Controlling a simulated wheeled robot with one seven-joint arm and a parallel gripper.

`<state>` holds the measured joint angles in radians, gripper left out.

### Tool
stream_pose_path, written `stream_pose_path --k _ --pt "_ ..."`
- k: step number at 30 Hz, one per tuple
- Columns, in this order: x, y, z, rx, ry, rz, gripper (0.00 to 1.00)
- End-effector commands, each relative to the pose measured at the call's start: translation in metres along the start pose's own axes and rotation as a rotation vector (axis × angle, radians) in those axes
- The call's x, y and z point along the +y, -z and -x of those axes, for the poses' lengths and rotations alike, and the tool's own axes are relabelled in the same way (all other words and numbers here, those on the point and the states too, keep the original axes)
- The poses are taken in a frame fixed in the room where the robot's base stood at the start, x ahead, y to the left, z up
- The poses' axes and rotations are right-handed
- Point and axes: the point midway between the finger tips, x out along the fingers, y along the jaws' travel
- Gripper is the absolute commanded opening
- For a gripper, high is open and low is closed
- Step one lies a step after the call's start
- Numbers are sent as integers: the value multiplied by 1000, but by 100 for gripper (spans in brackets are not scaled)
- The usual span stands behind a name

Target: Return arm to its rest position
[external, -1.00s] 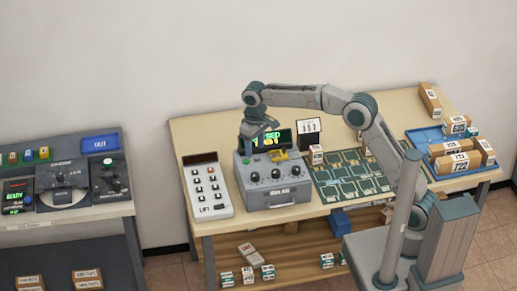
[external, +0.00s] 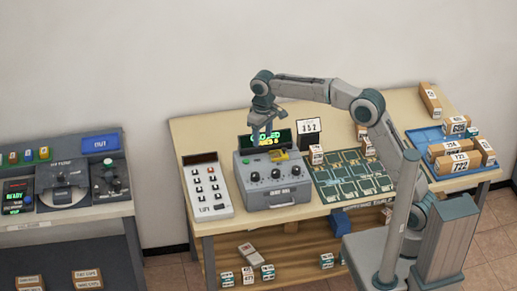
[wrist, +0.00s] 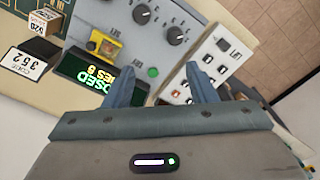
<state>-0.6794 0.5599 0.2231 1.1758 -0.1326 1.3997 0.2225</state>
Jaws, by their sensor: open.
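My gripper (external: 264,133) is raised above the back left of the grey control box (external: 277,198) on the long table. In the wrist view my gripper (wrist: 163,84) shows two blue fingers spread apart with nothing between them. Below the fingers are the box's green button (wrist: 152,72), black knobs and a lit green display (wrist: 98,78). The arm reaches left across the table from my base at the right, bent at the elbow.
A white keypad panel (external: 207,191) stands left of the box. A card reading 352 (external: 309,127) and a small carton (external: 316,154) stand to its right. A green patterned mat (external: 350,175) and a blue tray (external: 417,137) with several cartons lie further right. The wall is behind.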

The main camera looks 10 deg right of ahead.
Motion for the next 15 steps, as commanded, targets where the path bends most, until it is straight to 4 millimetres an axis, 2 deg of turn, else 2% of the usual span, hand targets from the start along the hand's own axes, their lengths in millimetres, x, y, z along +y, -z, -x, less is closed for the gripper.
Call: stream_pose_path --k 1,6,11,15 --pt "20 -10 10 12 -8 -25 51" --pt "86 -56 30 52 -29 -110 51" --pt "139 -110 41 87 -49 -199 51" --pt "177 -165 43 116 -63 -283 51"
